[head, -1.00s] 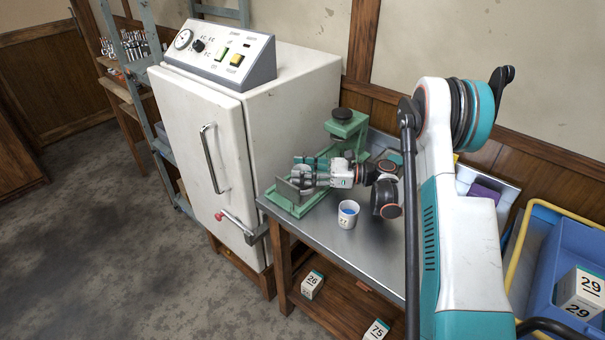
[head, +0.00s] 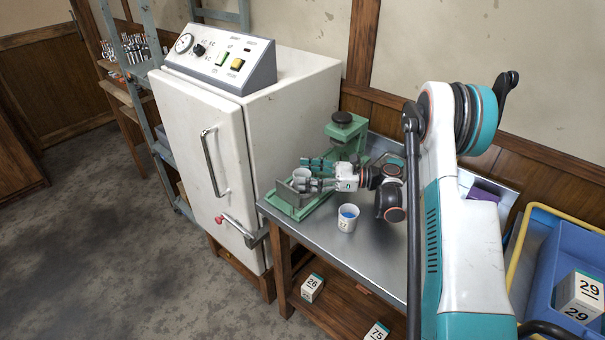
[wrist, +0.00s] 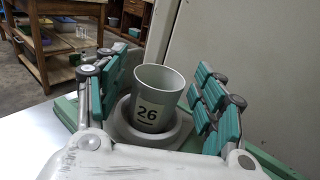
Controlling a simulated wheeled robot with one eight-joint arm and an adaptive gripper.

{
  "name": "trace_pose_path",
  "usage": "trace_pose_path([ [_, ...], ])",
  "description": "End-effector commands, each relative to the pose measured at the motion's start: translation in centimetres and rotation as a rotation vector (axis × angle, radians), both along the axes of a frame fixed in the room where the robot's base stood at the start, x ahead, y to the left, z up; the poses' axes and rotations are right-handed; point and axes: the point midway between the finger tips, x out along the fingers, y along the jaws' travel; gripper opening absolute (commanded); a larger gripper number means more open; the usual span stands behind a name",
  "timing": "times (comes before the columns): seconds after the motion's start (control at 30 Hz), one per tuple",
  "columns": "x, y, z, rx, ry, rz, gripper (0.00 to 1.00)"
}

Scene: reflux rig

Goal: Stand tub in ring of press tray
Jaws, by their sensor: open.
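A small grey-white tub marked 26 (wrist: 152,105) stands upright inside the pale ring (wrist: 181,133) of the press tray in the wrist view. The tub also shows in the head view (head: 303,175), at the front end of the green press (head: 297,212). My gripper (head: 306,174) is open, with its teal-padded fingers on both sides of the tub. In the wrist view, gaps show between the tub and both fingers. The lower part of the tub is hidden by the ring's rim.
A white cup with blue contents (head: 348,218) stands on the metal bench (head: 375,250), close to my wrist. The white oven cabinet (head: 213,150) stands left of the press. Boxes lie on the shelf below.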

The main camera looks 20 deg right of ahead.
Motion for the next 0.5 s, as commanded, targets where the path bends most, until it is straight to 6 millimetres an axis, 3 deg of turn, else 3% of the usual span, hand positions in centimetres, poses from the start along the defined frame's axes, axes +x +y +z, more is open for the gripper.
trace_pose_path([
  [0.3,-2.3,-6.3,0.3,0.0,0.0,-0.003,0.63],
  [0.5,-3.4,-8.9,0.2,0.0,0.0,-0.002,0.63],
])
